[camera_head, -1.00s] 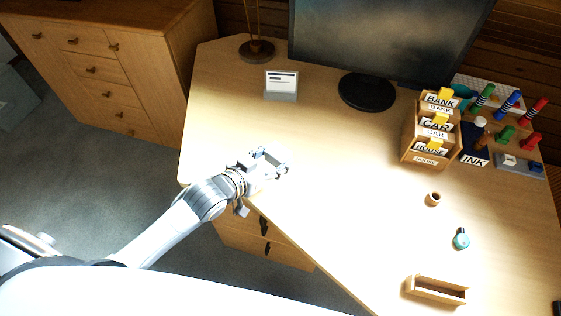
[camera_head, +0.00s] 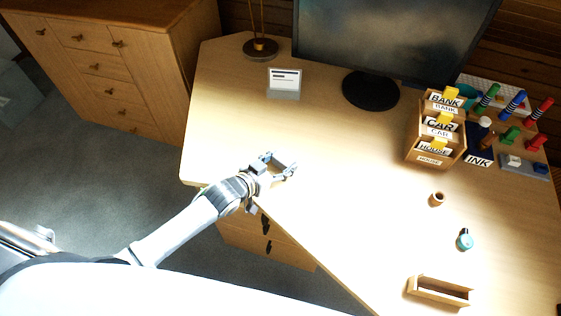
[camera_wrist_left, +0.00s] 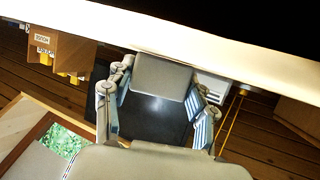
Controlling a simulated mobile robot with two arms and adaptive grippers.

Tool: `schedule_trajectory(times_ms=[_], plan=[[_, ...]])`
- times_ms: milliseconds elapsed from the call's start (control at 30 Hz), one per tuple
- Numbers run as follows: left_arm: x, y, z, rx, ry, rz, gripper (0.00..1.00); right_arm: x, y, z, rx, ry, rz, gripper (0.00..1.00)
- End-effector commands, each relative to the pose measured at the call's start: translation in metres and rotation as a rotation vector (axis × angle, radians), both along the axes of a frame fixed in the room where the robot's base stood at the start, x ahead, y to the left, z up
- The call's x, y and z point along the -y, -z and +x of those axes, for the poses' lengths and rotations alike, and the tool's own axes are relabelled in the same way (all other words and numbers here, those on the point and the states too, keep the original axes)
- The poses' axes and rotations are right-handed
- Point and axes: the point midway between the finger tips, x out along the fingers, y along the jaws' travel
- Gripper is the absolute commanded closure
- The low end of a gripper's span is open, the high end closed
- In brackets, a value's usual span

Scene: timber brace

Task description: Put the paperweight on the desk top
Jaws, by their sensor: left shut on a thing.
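My left gripper (camera_head: 281,166) is over the front left part of the desk top (camera_head: 325,165), close to the front edge. Its fingers are spread around a thing that is hard to make out in the head view. In the left wrist view a plain grey block (camera_wrist_left: 162,76) fills the space between the fingertips; it seems to be the paperweight. Its underside and any contact with the desk are hidden. My right gripper is not in view.
The monitor (camera_head: 395,40) and a small card stand (camera_head: 284,83) stand at the back. The desk's middle is clear.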

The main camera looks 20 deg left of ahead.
Motion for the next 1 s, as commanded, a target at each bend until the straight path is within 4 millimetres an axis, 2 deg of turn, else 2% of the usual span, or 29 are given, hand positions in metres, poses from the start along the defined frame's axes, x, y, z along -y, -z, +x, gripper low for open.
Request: schedule_trajectory(times_ms=[33,67,133,167,567,667,1000], plan=[[0.0,0.002,0.0,0.002,0.0,-0.001,0.85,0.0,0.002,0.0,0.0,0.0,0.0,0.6],[0.0,0.002,0.0,0.0,0.0,0.0,0.38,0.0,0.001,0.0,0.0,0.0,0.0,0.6],[0.0,0.001,0.0,0.0,0.0,0.0,0.24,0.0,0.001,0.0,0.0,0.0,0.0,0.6],[0.0,0.001,0.0,0.0,0.0,0.0,0.21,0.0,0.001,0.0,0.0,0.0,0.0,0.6],[-0.002,-0.002,-0.003,-0.002,0.0,0.001,0.21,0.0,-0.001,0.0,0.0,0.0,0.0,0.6],[-0.007,-0.006,-0.015,-0.003,0.0,0.0,0.21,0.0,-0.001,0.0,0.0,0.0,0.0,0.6],[-0.034,-0.034,-0.076,-0.002,0.0,0.002,0.21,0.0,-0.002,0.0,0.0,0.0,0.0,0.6]])
